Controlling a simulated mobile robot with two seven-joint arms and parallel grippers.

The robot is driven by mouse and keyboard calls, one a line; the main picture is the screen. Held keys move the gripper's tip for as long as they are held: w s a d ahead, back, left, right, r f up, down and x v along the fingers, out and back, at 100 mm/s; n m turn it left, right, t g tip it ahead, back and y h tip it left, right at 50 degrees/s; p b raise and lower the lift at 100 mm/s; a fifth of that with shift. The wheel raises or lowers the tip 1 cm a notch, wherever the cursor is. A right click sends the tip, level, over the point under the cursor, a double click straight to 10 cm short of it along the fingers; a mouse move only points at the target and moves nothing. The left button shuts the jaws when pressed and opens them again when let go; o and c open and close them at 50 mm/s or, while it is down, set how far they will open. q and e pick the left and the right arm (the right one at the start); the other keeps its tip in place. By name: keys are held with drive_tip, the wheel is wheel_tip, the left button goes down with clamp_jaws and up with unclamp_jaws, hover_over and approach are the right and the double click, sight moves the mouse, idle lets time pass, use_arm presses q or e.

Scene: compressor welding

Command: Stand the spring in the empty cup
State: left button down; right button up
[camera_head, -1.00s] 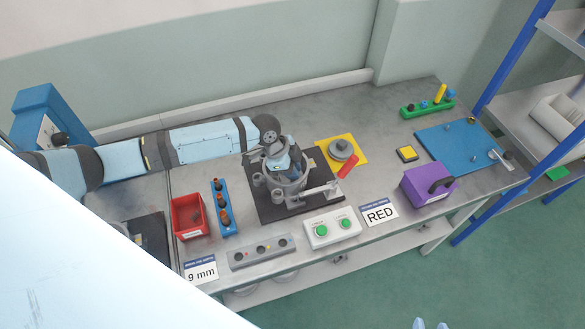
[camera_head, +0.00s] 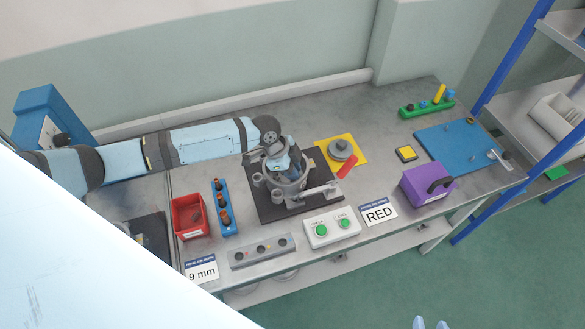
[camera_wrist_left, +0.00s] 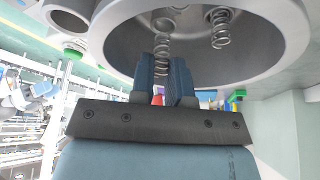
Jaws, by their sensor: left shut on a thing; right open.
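My left gripper (camera_head: 283,168) points down into the open grey round housing (camera_head: 303,187) on the black base plate. In the left wrist view my left gripper (camera_wrist_left: 163,80) is shut on a coil spring (camera_wrist_left: 162,44), which extends from between its fingertips into the housing (camera_wrist_left: 270,65). A second spring (camera_wrist_left: 221,28) stands inside the housing, apart from the held one.
A red bin (camera_head: 188,216) and a blue rack (camera_head: 223,208) stand left of the housing. A button box (camera_head: 331,227) stands in front. A yellow plate (camera_head: 358,151) and red cylinder (camera_head: 347,166) are to the right, with a purple box (camera_head: 428,186) beyond.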

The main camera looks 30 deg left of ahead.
use_arm(q)
drive_tip(key=shift+s+f, duration=0.1)
drive_tip(key=shift+f, duration=0.25)
drive_tip(key=shift+f+b, duration=0.35)
drive_tip(key=shift+b, duration=0.05)
drive_tip(key=shift+f, duration=0.3)
